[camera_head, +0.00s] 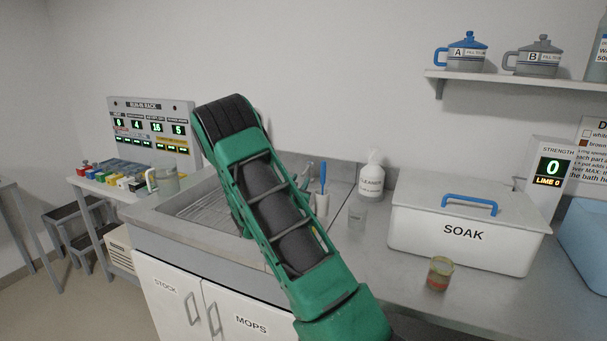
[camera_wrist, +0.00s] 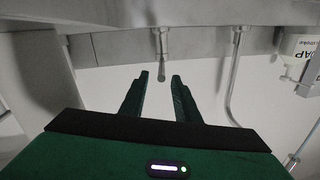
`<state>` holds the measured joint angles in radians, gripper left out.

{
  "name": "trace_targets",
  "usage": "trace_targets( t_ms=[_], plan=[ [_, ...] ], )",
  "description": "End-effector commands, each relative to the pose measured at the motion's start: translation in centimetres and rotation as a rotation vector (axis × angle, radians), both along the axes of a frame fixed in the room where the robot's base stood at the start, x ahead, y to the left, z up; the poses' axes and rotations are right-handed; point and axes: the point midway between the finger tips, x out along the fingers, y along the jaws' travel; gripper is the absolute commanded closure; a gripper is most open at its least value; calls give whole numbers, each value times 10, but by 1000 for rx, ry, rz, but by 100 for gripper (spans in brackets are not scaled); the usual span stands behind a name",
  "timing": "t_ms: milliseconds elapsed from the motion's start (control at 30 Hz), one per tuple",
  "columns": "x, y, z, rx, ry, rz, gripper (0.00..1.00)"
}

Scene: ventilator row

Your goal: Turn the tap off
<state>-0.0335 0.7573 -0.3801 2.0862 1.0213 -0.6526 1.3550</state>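The tap (camera_head: 308,172) stands at the back of the steel sink (camera_head: 188,213) in the head view, and my green arm hides much of it. In the wrist view a slim metal tap part (camera_wrist: 162,48) points toward my fingertips; I cannot tell whether it is the spout or the handle. My gripper (camera_wrist: 160,77) is open, its two dark green fingers apart with nothing between them. The metal part is just beyond the fingertips and roughly in line with the gap. I cannot see whether water runs.
The SOAK box (camera_head: 465,246) and a small jar (camera_head: 439,273) are further right. A bent pipe (camera_wrist: 233,85) shows right of my fingers.

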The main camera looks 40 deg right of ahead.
Motion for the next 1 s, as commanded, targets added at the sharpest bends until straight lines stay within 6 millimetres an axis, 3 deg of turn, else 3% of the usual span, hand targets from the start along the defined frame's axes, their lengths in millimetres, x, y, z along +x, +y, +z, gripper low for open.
trace_targets(
  t_ms=[267, 700, 1000],
  plan=[
    [11, -15, 0, -18, -13, 10, 71],
    [49, -76, 1, -19, -13, 10, 71],
    [59, -93, 0, -17, -11, 10, 71]
  ],
)
